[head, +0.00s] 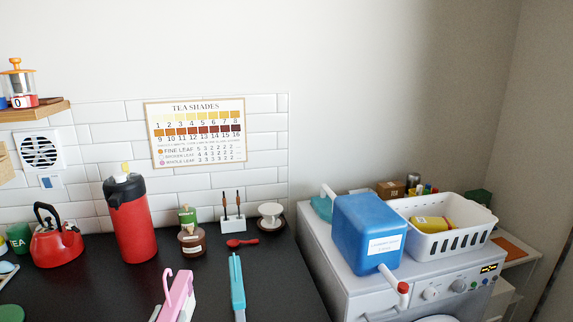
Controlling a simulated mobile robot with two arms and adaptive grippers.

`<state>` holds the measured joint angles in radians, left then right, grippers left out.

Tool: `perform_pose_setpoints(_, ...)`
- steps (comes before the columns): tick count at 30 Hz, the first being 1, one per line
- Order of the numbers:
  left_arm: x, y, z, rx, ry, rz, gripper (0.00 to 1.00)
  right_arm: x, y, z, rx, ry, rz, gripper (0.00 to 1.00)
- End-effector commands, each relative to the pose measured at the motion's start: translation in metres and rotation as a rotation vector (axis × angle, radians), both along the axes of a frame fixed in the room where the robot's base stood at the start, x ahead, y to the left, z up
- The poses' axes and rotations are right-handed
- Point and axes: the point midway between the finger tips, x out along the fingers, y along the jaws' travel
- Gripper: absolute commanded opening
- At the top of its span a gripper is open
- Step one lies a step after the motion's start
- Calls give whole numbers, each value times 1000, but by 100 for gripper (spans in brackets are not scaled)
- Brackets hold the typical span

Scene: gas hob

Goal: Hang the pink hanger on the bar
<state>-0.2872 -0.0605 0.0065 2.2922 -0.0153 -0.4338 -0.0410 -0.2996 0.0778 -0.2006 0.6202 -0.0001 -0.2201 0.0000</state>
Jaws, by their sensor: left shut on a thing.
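The pink hanger (180,297) is at the bottom of the head view, left of centre, with its hook on the upper left. Its lower part is cut off by the picture edge. My left gripper (157,312) is shut on it; only a sliver shows at the bottom edge, and the fingertips are hard to make out.
A red kettle (57,246), red flask (133,225), brown jar (192,241) and red spoon (242,242) are on the dark counter (280,277). At right, a blue container (368,232) and white basket (450,242) stand on the white washing machine (318,240).

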Motion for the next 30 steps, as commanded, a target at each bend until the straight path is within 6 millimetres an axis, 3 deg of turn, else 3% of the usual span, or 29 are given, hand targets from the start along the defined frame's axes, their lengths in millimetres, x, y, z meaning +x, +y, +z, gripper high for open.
perform_pose_setpoints(3, -25, -19, -5, -3, 2, -18, 0, 0, 0, 3, 0, 0, 0, 30)
perform_pose_setpoints(7, -40, -30, -6, 0, 0, -26, 0, 0, 0, 3, 0, 0, 0, 30)
perform_pose_setpoints(22, -51, -35, -10, 2, 2, -30, 0, 0, -1, 3, -1, 0, 0, 30)
perform_pose_setpoints(30, -103, -35, -32, 3, 6, -29, 0, 0, -3, 3, -3, 0, 0, 30)
